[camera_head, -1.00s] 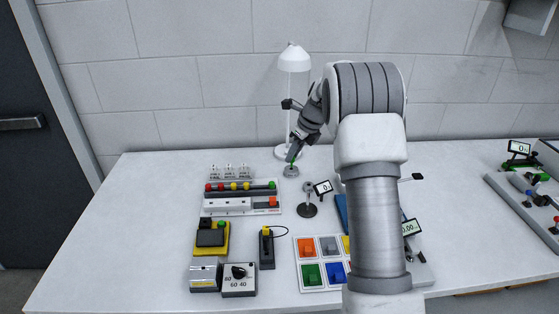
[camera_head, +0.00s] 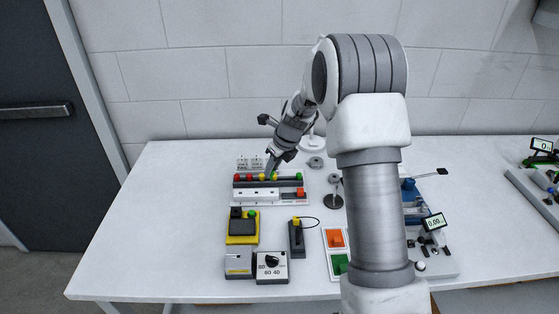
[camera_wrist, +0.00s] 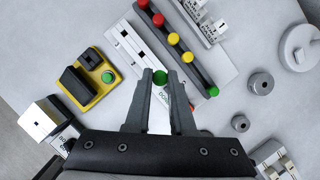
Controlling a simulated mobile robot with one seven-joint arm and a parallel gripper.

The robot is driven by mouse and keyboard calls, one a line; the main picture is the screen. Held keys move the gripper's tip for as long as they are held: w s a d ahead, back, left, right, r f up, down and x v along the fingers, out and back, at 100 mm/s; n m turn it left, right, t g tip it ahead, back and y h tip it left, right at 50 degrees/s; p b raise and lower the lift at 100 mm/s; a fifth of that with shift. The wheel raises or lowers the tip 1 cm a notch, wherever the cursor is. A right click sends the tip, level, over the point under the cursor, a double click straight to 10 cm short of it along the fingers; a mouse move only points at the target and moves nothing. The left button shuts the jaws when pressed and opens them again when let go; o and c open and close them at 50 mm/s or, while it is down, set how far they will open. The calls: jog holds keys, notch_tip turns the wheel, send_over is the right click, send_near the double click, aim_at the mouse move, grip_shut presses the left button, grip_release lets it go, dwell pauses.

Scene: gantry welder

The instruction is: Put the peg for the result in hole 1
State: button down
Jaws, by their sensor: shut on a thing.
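My gripper (camera_wrist: 160,78) is shut on a green round-topped peg (camera_wrist: 159,76), held between the fingertips in the wrist view. In the head view my gripper (camera_head: 270,174) is over the back left of the table, at the peg board. The board (camera_wrist: 205,45) has a dark rail (camera_wrist: 172,38) with red, yellow and green round tops in a row. Beside the rail is a white strip (camera_wrist: 130,42) with dark marks or holes; a small "1" seems printed near it. The lower end of the peg is hidden, so I cannot tell its height above the board.
Small labelled white blocks (camera_wrist: 205,20) stand behind the rail. A yellow box with a green button (camera_head: 242,228), a grey box (camera_head: 238,263) and a dial box (camera_head: 272,265) stand in front. A grey round stand (camera_head: 316,162) is to the right. The left of the table is clear.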

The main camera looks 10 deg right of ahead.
aim_at(270, 191)
jog(key=shift+d+f+b, duration=0.1)
jog(key=shift+f+b, duration=1.3)
jog(key=shift+f, duration=0.35)
jog(key=shift+f+b, duration=0.3)
jog(key=shift+f, duration=0.45)
jog(key=shift+f, duration=1.25)
dwell(0.6)
jog(key=c, duration=0.7)
grip_release()
jog(key=p+v, duration=0.2)
jog(key=v, duration=1.5)
jog(key=shift+r, duration=0.25)
